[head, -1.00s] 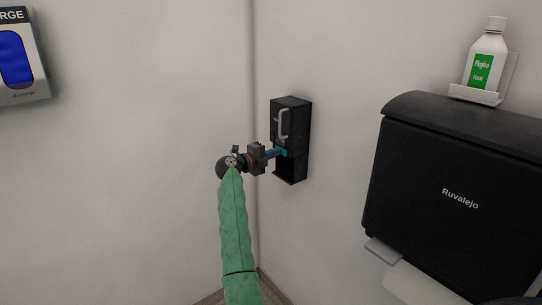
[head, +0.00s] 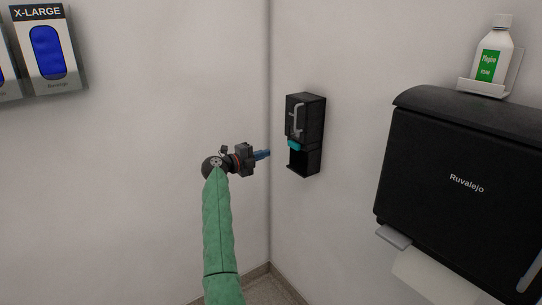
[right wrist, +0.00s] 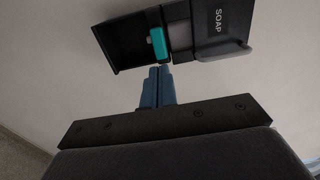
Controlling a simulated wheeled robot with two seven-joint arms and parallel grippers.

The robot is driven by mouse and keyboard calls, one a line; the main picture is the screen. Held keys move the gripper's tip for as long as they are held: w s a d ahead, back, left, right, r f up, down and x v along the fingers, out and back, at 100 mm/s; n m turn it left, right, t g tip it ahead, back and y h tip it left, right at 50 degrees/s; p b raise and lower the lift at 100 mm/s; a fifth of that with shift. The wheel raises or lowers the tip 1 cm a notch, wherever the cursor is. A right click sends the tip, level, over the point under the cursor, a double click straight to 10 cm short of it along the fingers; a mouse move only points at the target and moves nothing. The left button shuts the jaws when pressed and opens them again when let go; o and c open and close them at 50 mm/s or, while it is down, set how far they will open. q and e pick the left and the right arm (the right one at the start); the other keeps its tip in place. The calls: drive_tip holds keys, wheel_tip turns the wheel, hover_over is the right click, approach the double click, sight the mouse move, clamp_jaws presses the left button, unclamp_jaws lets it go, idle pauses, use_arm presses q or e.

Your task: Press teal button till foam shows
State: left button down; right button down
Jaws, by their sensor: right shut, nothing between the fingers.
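A black soap dispenser (head: 312,112) is fixed to the wall right of the corner. Its teal button (head: 295,144) sits low on its front, above a dark open recess. My right gripper (head: 266,154) is shut and empty, with its blue fingers pointing at the dispenser. A gap of bare wall shows between the fingertips and the button. In the right wrist view the teal button (right wrist: 158,44) lies just beyond the blue fingertips (right wrist: 158,71), near the dispenser's "SOAP" label (right wrist: 218,20). I see no white foam in either view. My left gripper is out of view.
A black "Ruvalejo" towel dispenser (head: 466,184) juts from the right wall. A white bottle (head: 493,52) with a green label stands on a small holder (head: 484,88) above it. A blue-windowed "X-LARGE" box (head: 46,50) hangs at upper left. The wall between is clear.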

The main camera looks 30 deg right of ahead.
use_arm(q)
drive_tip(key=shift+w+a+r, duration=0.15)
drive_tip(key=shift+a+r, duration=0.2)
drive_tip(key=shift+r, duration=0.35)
use_arm(e)
drive_tip(key=shift+a, duration=1.1)
drive_tip(key=shift+f, duration=0.1)
idle(1.2)
